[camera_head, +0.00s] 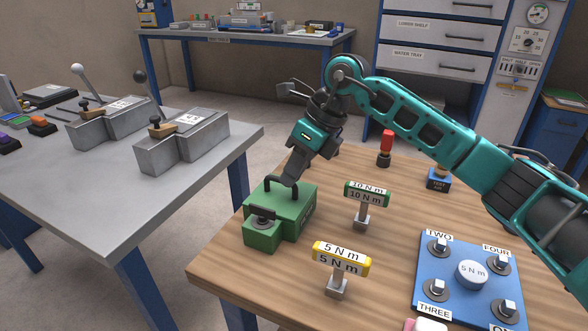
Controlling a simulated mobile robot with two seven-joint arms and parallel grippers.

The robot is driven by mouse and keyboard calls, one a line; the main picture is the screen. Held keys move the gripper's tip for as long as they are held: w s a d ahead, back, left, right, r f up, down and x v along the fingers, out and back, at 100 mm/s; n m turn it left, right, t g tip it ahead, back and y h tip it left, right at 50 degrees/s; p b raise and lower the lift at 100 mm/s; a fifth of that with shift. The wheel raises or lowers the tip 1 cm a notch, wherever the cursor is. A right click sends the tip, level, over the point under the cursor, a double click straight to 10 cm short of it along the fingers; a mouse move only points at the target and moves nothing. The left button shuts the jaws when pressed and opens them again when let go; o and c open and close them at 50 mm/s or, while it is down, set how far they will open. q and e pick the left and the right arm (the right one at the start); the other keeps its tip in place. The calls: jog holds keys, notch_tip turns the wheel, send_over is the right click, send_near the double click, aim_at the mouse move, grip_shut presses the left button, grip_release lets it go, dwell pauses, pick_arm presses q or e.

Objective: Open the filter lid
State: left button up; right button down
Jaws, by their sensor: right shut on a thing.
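A green box with a flat lid (300,202) stands near the left edge of the wooden table. I take it for the filter, but the label on its side is too small to read. A dark arched handle (272,182) rises from the lid, and a grey latch-like part (263,216) sits on the lower front block. My right gripper (291,181) comes down from above and is shut on the handle, its fingers partly hiding it. The lid looks level, and I see no gap beneath it. My left gripper is not in view.
On the wooden table (225,262), a green-headed 10 N m tool (364,205) and a yellow 5 N m tool (340,266) stand right of the box. A blue bolt plate (425,290) lies farther right. A grey table (75,195) with lever blocks stands left, across a gap.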

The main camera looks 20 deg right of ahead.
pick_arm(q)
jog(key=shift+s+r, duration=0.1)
pick_arm(e)
jog(key=shift+r, duration=0.1)
jog(key=shift+w+d+r+g+y+p, duration=0.3)
jog(key=shift+r+g+y+p, duration=0.15)
jog(key=shift+p, duration=0.45)
jog(key=shift+w+d+r+m+g+y+p, duration=0.3)
jog(key=shift+g+y+p, duration=0.2)
jog(key=shift+p, duration=0.25)
jog(key=shift+w+d+g+y, duration=0.15)
jog(key=shift+w+g+y, duration=0.1)
jog(key=shift+y, duration=0.1)
jog(key=shift+w+d+g+y+p, duration=0.3)
jog(key=shift+w+d+g+y, duration=0.1)
jog(key=shift+y, duration=0.2)
jog(key=shift+w+d+r+m+g+y, duration=0.1)
jog(key=shift+w+d+m+g+y, duration=0.2)
jog(key=shift+g+y, duration=0.1)
jog(key=shift+w+d+b, duration=0.1)
jog(key=shift+b, duration=0.25)
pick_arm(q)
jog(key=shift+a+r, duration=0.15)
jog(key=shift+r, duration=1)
pick_arm(e)
jog(key=shift+d+y, duration=0.15)
jog(key=shift+y, duration=0.15)
